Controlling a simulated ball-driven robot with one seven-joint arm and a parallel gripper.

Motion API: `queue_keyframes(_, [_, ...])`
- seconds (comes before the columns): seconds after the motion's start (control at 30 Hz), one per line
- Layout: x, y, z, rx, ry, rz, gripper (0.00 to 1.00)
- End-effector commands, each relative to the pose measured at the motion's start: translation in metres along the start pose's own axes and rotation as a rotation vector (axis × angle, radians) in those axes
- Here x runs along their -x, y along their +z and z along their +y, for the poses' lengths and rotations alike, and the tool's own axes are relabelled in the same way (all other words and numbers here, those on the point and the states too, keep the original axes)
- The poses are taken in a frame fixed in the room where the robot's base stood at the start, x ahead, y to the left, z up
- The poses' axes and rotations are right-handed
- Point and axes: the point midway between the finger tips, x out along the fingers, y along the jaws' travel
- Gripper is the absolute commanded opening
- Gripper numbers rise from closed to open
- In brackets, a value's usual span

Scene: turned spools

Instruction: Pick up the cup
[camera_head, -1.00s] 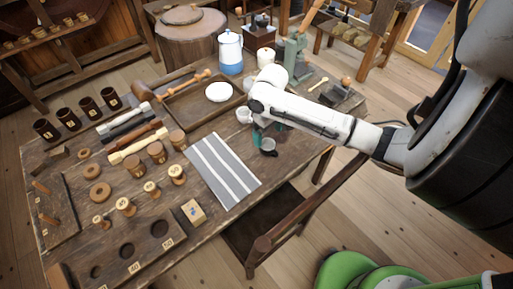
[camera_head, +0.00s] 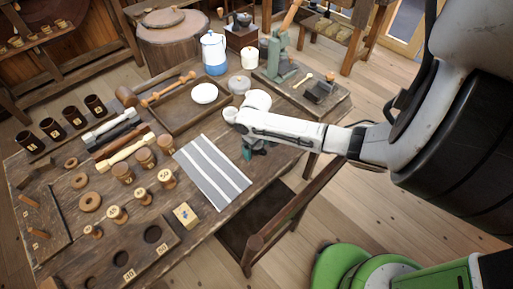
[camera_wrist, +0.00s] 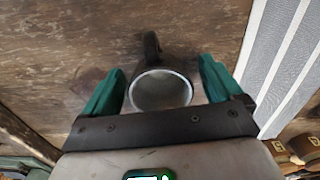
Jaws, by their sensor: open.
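The cup (camera_wrist: 160,91) shows in the wrist view from above, with a pale round rim, a grey inside and a dark handle pointing away from my gripper. It stands on the worn wooden table (camera_wrist: 60,40). My gripper (camera_wrist: 162,75) is open, with one green finger on each side of the cup. Gaps show between the fingers and the cup's rim. In the head view, my gripper (camera_head: 255,151) is low over the table's right part, and the cup is mostly hidden there.
A grey striped cloth (camera_head: 212,172) lies left of my gripper. Behind it are a wooden tray (camera_head: 183,118) with a white dish (camera_head: 204,93), a blue and white pot (camera_head: 214,54) and a green press (camera_head: 279,58). Wooden spools and a holed board (camera_head: 135,255) fill the left side.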

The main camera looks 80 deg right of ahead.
Motion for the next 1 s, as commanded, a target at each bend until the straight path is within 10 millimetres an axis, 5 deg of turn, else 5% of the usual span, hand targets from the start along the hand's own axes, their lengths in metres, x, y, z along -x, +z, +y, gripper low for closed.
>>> queue_keyframes(0.1, [0.0001, 0.0000, 0.0000, 0.000, 0.000, 0.000, 0.93])
queue_keyframes(0.7, [0.0005, 0.0001, 0.0003, 0.000, 0.001, 0.000, 0.36])
queue_keyframes(1.0, [0.0027, -0.0001, 0.0005, 0.000, 0.001, 0.000, 0.36])
